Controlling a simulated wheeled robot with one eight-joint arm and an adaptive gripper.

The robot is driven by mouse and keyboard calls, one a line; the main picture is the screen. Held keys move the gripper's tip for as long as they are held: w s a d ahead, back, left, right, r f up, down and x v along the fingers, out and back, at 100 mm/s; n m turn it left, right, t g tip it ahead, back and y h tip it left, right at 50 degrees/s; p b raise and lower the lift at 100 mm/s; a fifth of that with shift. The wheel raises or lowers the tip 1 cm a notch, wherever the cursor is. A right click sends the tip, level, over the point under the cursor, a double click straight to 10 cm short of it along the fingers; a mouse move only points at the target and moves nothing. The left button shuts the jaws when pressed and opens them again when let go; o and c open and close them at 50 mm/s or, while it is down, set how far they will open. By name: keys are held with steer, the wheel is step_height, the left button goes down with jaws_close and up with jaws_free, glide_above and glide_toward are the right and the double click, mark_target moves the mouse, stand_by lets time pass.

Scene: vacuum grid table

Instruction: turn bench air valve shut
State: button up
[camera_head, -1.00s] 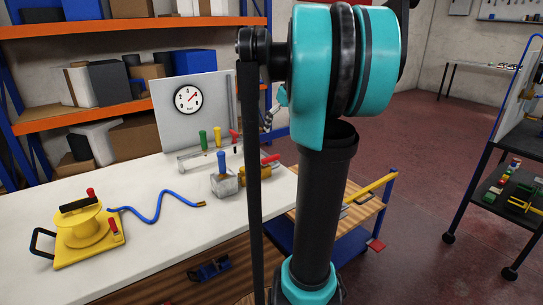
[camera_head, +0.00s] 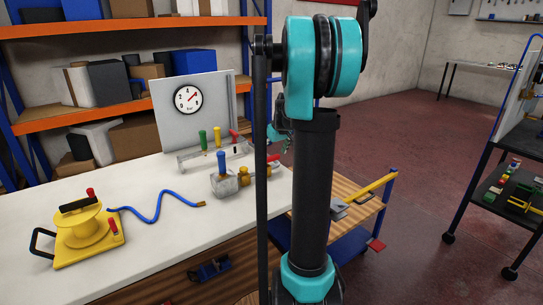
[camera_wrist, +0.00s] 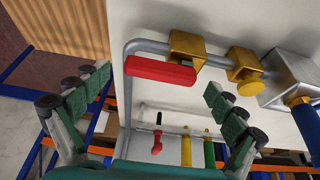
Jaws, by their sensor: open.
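The bench air valve has a red lever handle (camera_wrist: 160,71) on a brass body (camera_wrist: 187,47), set in a grey pipe. The handle lies roughly along the pipe in the wrist view. My gripper (camera_wrist: 157,83) is open and empty, with one green-padded finger on each side of the handle in the picture. I see no contact; the height gap is hard to judge. In the head view my gripper (camera_head: 280,130) is largely hidden behind my arm, above the valve.
A second brass fitting (camera_wrist: 243,65) and a grey block with a blue handle (camera_head: 224,182) stand along the pipe. Behind is a rail with green, yellow and red levers (camera_head: 213,155), before a gauge panel (camera_head: 188,98). A blue hose (camera_head: 158,208) lies on the white bench.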

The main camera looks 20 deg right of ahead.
steer(key=shift+f, duration=0.1)
steer(key=c, duration=1.7)
